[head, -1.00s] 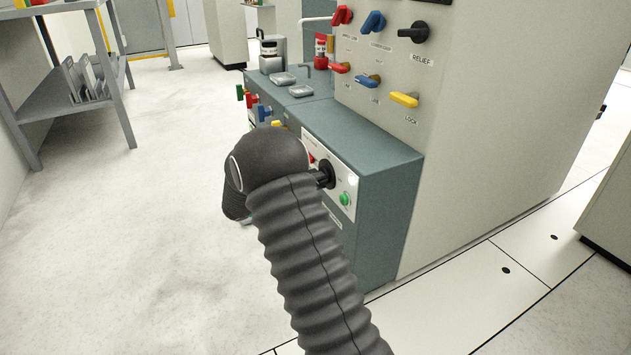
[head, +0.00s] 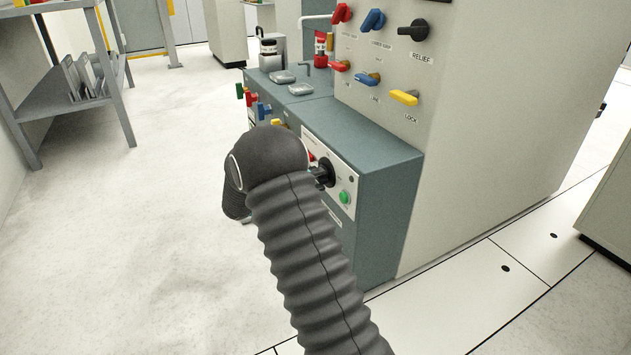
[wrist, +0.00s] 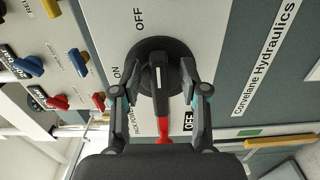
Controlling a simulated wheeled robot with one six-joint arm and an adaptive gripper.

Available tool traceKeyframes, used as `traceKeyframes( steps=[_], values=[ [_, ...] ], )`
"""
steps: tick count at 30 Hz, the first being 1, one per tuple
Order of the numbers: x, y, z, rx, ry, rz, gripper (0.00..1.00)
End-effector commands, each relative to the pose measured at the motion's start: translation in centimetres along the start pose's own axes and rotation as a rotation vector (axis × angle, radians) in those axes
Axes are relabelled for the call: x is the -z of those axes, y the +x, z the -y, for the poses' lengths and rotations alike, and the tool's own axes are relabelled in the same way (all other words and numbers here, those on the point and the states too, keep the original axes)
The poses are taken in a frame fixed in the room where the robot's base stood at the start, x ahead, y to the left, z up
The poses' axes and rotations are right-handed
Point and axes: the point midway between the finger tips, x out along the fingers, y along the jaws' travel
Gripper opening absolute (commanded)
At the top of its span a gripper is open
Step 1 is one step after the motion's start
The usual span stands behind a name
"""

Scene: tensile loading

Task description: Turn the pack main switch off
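The pack main switch (wrist: 160,62) is a black rotary knob with a bar handle and a white pointer line, on a light panel. Its handle lies nearly upright in the wrist view, roughly in line with the upper OFF label; the ON label is at left. My gripper (wrist: 160,80) straddles the handle, one finger on each side, with visible gaps. In the head view the black switch (head: 327,173) shows beside my dark wrist, which hides most of my gripper.
Coloured valve handles, including a yellow lever (head: 404,97), project from the tall cabinet above. The teal cabinet (head: 390,200) carries the switch panel. Floor at left is clear.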

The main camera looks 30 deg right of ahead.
Motion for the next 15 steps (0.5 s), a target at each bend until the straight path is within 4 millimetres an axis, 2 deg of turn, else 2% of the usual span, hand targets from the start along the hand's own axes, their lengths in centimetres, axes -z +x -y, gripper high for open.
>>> traceKeyframes(
  steps=[8,11,15],
  values=[
    [0.1,-0.5,0.0,0.000,0.000,-0.002,0.44],
    [0.1,-1.5,0.0,0.000,0.000,-0.004,0.44],
    [0.1,-4.0,0.0,0.000,0.000,-0.005,0.44]
  ],
)
